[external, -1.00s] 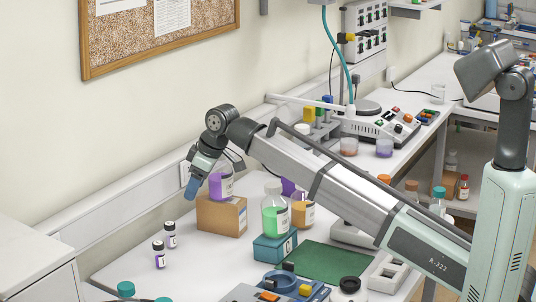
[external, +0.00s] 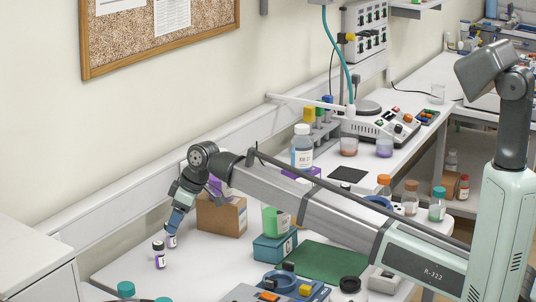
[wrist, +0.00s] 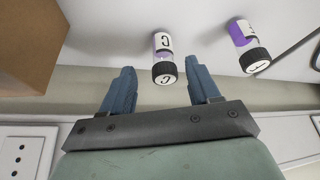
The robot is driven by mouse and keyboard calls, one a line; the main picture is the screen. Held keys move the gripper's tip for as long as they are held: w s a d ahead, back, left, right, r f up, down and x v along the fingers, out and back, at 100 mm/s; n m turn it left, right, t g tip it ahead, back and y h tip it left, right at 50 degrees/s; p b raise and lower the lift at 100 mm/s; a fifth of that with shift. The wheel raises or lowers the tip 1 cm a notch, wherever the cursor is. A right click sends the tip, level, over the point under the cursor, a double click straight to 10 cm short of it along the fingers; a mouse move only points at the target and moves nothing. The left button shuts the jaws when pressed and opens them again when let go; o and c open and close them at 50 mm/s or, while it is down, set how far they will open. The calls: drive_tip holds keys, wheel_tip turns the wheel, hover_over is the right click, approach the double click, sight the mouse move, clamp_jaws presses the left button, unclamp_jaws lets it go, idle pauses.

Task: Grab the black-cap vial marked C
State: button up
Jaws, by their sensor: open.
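The black-cap vial marked C (wrist: 163,58) has a white label and purple contents. In the wrist view it lies between the tips of my open gripper (wrist: 161,76), with a gap on each side. In the external view my gripper (external: 174,221) points down just over this vial (external: 171,240), the rear one of two, and partly hides it. A second black-cap vial (external: 159,256) stands in front of it. It also shows in the wrist view (wrist: 246,44), right of the fingers; I cannot read its mark surely.
A cardboard box (external: 222,216) stands right of the vials; it also shows in the wrist view (wrist: 28,40). The wall ledge runs behind. The bench around the vials is clear.

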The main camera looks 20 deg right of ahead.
sight(171, 235)
drive_tip(key=shift+x, duration=2.6)
drive_tip(key=shift+s+a+r, duration=0.1)
drive_tip(key=shift+s, duration=0.1)
drive_tip(key=shift+c, duration=0.4)
drive_tip(key=c, duration=0.9)
